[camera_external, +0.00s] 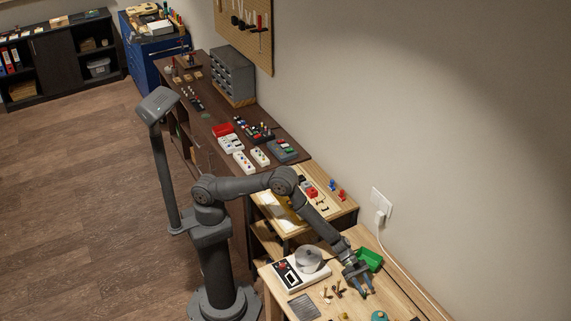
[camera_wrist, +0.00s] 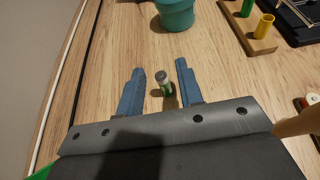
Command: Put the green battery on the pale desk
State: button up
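The small green battery (camera_wrist: 165,88) with a grey top shows in the wrist view between my gripper's two blue fingers. It appears upright on light wood, with a gap to each finger. My gripper (camera_wrist: 160,72) is open around it. In the external view my gripper (camera_external: 364,290) points down low over the near light-wood desk top (camera_external: 408,300), beside a green tray (camera_external: 369,260). The battery is too small or hidden to make out there. The pale desk appears to be this light-wood surface; another light-wood top (camera_external: 335,207) stands just behind it.
A teal pot (camera_wrist: 176,14) stands just beyond my fingertips. A wooden block (camera_wrist: 262,43) with green and yellow cylinders is at the upper right of the wrist view. A grey round object (camera_external: 308,260) sits on a white-and-black device (camera_external: 290,276) left of my gripper.

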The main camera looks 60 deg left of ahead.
jog(key=v, duration=1.2)
jog(key=shift+f, duration=0.1)
jog(key=x, duration=1.2)
jog(key=shift+d, duration=0.1)
jog(key=shift+r, duration=1.9)
jog(key=shift+f, duration=0.1)
